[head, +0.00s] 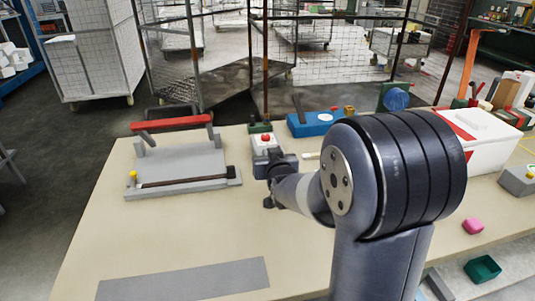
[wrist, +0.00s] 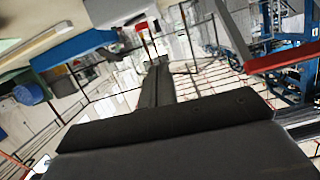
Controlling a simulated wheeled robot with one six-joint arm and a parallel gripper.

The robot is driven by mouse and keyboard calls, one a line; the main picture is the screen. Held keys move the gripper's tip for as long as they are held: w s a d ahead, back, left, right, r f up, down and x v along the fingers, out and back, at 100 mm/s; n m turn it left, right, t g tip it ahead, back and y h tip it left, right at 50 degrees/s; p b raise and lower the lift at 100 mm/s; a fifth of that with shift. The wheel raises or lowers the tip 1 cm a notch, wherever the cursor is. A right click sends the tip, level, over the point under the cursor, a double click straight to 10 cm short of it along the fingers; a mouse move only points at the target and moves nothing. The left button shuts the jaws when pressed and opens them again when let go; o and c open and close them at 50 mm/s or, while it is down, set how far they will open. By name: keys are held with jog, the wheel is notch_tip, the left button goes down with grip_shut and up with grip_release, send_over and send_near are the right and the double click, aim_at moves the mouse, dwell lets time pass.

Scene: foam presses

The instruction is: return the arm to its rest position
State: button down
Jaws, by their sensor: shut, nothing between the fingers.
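My arm rises at the right of the middle in the head view and reaches away over the table (head: 110,240). My gripper lies at its far end, small and partly hidden behind my own wrist in that view. In the wrist view my gripper (wrist: 156,68) shows as dark fingers held together, with nothing between them. It is clear of the grey press (head: 185,163) with the red handle bar (head: 171,123), which stands to its left. A small box with a red button (head: 265,140) appears just behind my wrist.
A blue tool (head: 312,124) lies at the table's back. A white box with red stripes (head: 478,135) stands at the right. A grey plate (head: 185,280) lies at the front left. Wire cages (head: 330,60) stand behind.

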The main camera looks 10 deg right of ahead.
dwell(0.3)
jog(key=shift+m, duration=0.4)
jog(key=shift+w+d+f+p, duration=0.1)
jog(key=shift+w+d+p, duration=0.2)
jog(key=shift+w, duration=0.45)
jog(key=shift+w+d+f+p, duration=0.1)
jog(key=shift+w+d+p, duration=0.25)
jog(key=shift+w, duration=0.45)
jog(key=shift+w+d+p, duration=0.3)
jog(key=shift+w, duration=0.45)
jog(key=shift+w, duration=0.1)
